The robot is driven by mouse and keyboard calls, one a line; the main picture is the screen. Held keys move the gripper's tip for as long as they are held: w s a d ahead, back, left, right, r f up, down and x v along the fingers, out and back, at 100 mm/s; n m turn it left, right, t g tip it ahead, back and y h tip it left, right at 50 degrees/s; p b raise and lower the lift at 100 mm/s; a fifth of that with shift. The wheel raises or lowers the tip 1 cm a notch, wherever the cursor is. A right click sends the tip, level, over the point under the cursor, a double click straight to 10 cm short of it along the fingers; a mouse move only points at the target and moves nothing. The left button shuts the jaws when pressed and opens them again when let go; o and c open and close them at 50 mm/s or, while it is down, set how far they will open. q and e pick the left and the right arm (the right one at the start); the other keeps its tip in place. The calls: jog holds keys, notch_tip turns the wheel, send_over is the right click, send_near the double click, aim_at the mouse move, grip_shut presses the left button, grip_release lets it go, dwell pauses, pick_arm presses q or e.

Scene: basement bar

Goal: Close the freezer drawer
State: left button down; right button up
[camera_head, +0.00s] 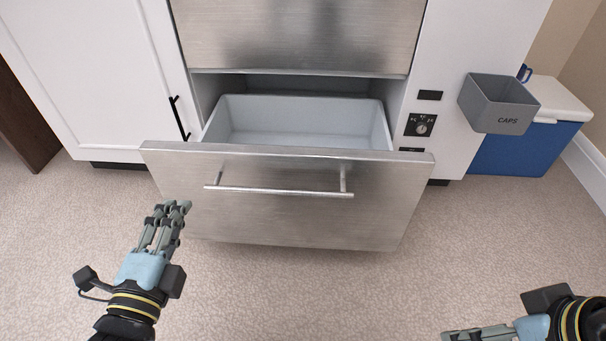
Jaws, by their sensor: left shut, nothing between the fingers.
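The freezer drawer (290,212) is pulled out at the bottom of the white cabinet. Its front is brushed steel with a long bar handle (282,191). The pale grey bin (300,120) inside shows empty. My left gripper (172,208) is shut and empty, in front of the drawer front's left part, left of the handle. I cannot tell whether it touches the steel. My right gripper (470,335) is at the bottom right edge, away from the drawer and partly cut off; its fingers are too cropped to judge.
A steel upper front (300,35) is closed above the drawer. A grey CAPS bin (500,104) hangs on the white side panel, near a dial (421,125). A blue cooler (525,148) stands at right. The carpet (300,290) before the drawer is clear.

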pick_arm(q)
jog(key=f, duration=0.2)
jog(key=b, duration=0.2)
send_near(208, 152)
jog(key=w, duration=0.1)
jog(key=w+b, duration=0.1)
jog(key=w, duration=0.1)
jog(key=w+d, duration=0.1)
jog(key=w, duration=0.2)
jog(key=shift+w+b, duration=0.15)
jog(key=shift+b, duration=0.2)
jog(key=shift+w, duration=0.5)
pick_arm(e)
jog(key=f+t, duration=0.1)
jog(key=w+f, duration=0.1)
jog(key=f+t, duration=0.1)
jog(key=shift+w+a+f+t, duration=0.2)
jog(key=shift+w+a+t, duration=0.1)
jog(key=shift+w+a, duration=0.1)
jog(key=shift+d, duration=0.1)
